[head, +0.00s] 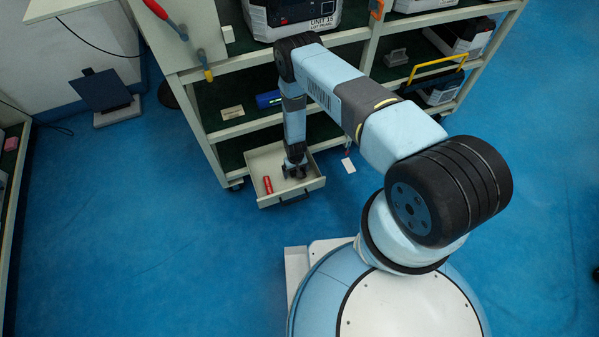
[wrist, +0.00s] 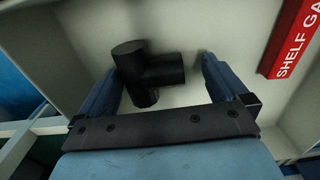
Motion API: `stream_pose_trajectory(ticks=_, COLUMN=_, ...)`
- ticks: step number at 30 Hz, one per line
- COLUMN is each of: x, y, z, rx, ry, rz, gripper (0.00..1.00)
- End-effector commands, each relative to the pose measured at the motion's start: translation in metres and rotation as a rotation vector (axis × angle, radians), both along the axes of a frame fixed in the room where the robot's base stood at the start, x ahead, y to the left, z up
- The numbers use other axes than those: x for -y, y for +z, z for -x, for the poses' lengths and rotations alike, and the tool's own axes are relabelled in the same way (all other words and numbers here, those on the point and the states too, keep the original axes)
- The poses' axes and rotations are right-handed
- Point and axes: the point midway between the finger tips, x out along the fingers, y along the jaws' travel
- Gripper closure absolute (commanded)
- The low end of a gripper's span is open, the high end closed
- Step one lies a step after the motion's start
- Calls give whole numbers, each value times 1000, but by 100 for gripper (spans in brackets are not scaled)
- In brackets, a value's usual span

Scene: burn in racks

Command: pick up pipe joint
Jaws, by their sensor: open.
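The pipe joint (wrist: 148,70) is a black T-shaped piece lying on the pale floor of an open drawer (head: 314,186). In the wrist view it sits between the two blue fingers of my gripper (wrist: 158,88), closer to the left finger, with a gap to the right one. My gripper (head: 295,170) is open and points down into the drawer. In the head view the pipe joint cannot be made out clearly from the dark gripper.
A red labelled block (head: 268,185) lies in the drawer to the left of my gripper; it also shows in the wrist view (wrist: 291,42). The drawer walls are close around. Shelves (head: 240,128) with boxes stand behind. Blue floor is free in front.

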Motion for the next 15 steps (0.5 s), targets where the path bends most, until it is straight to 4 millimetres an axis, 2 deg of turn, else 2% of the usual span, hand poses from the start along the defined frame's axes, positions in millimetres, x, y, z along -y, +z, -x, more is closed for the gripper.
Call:
stream_pose_trajectory(ticks=8, x=0, y=-1, z=-1, rx=1, ry=-1, rz=0, gripper=1)
stream_pose_trajectory(ticks=15, x=1, y=-1, z=-1, rx=0, ry=-2, rz=0, gripper=24)
